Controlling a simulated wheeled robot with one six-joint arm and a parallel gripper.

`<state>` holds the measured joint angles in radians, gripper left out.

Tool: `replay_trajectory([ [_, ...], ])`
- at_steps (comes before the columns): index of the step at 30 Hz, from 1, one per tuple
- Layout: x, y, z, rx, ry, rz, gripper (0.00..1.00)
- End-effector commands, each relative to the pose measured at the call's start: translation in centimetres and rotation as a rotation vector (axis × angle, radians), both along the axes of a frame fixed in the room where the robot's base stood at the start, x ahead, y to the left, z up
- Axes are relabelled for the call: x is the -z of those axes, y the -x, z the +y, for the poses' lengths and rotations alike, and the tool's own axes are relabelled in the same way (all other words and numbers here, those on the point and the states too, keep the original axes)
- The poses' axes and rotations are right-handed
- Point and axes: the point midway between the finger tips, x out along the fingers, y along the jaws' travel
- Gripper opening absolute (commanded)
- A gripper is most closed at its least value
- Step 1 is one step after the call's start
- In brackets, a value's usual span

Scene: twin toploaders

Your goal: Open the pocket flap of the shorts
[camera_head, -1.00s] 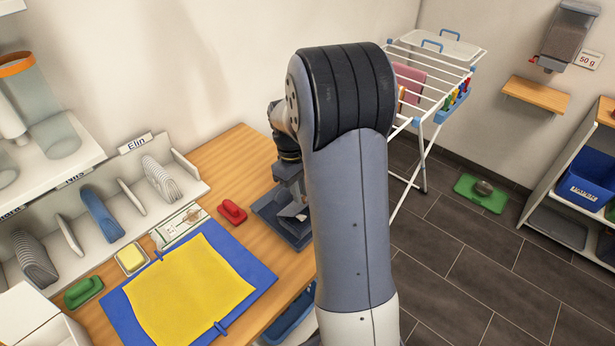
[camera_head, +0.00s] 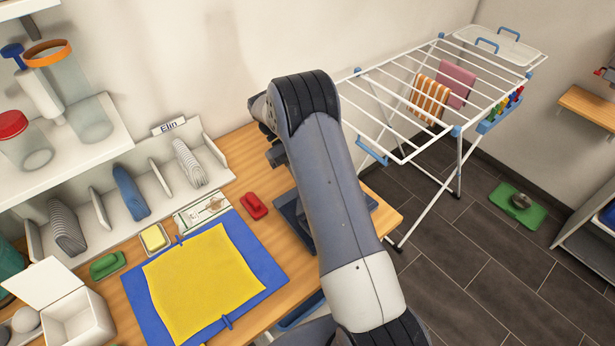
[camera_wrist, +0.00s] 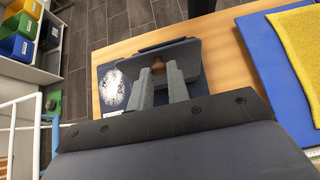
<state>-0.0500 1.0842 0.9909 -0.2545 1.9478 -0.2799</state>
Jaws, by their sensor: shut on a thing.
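The shorts appear as a flat dark blue-grey piece (camera_head: 291,216) on the wooden table, partly hidden behind my arm in the head view. In the wrist view a blue-grey panel (camera_wrist: 192,60), which looks like the pocket flap, stands tilted up from the dark blue piece beneath. A speckled white patch (camera_wrist: 115,90) lies beside it. My gripper (camera_wrist: 160,72) has both fingers close together at this panel, shut on it, with a small brown part (camera_wrist: 158,64) showing between the tips. My arm hides the gripper in the head view.
A red brush-like object (camera_head: 254,206) lies left of the shorts. Further left is a yellow cloth (camera_head: 205,272) on a blue mat (camera_head: 268,262). A white drying rack (camera_head: 408,122) stands right of the table. The wooden tabletop (camera_head: 398,212) is bare at its right end.

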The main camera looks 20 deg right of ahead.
Motion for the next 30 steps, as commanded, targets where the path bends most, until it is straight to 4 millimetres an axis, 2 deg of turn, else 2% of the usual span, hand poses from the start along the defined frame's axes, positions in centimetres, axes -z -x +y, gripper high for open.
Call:
replay_trajectory([
  [18, 0.27, -0.23, 0.13, 0.0, 0.012, 0.041, 0.0],
  [19, 0.27, -0.23, 0.13, 0.0, 0.012, 0.041, 0.18],
  [26, 0.23, -0.24, 0.11, 0.0, 0.012, 0.04, 0.37],
  [30, 0.2, -0.25, 0.1, 0.0, 0.013, 0.04, 0.39],
])
